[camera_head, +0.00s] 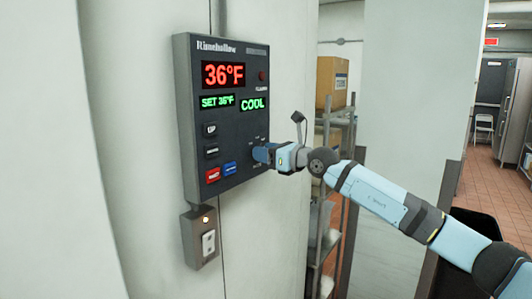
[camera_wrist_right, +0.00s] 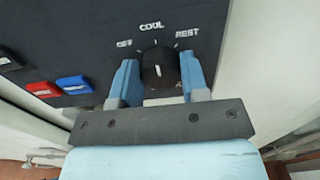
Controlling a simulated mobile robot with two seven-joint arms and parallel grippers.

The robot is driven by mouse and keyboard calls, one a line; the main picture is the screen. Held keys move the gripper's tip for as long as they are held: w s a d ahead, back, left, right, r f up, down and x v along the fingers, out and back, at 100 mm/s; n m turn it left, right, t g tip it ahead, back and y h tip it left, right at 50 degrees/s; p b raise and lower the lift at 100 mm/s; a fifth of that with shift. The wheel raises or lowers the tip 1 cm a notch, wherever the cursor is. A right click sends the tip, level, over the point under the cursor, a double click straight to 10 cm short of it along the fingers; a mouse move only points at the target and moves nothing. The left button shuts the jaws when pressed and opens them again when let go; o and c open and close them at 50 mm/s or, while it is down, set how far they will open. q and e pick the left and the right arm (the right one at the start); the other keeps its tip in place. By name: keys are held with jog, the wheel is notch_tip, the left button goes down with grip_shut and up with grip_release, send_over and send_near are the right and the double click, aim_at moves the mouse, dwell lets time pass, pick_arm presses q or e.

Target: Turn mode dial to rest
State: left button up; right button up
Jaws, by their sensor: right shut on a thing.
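The dark control panel (camera_head: 228,110) hangs on a pale wall in the head view, with 36°F in red and SET 36°F and COOL in green. In the right wrist view, the black mode dial (camera_wrist_right: 158,66) sits below the printed labels OFF, COOL and REST. Its white pointer mark stands nearly upright, toward COOL; REST is up and to the right. My right gripper (camera_head: 262,154) is at the panel's lower right, its blue fingers on either side of the dial and shut on it. In the head view the gripper hides the dial. My left gripper is not in view.
A red button (camera_wrist_right: 42,89) and a blue button (camera_wrist_right: 74,84) lie left of the dial. A small grey switch box (camera_head: 200,238) is below the panel. A shelf with a cardboard box (camera_head: 331,80) stands beyond the wall edge.

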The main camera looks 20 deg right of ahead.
jog(key=shift+m, duration=0.3)
jog(key=m+p, duration=0.8)
jog(key=shift+w+d+p, duration=0.1)
jog(key=shift+p, duration=0.3)
jog(key=shift+m, duration=0.3)
jog(key=o, duration=0.8)
jog(key=shift+o, duration=0.5)
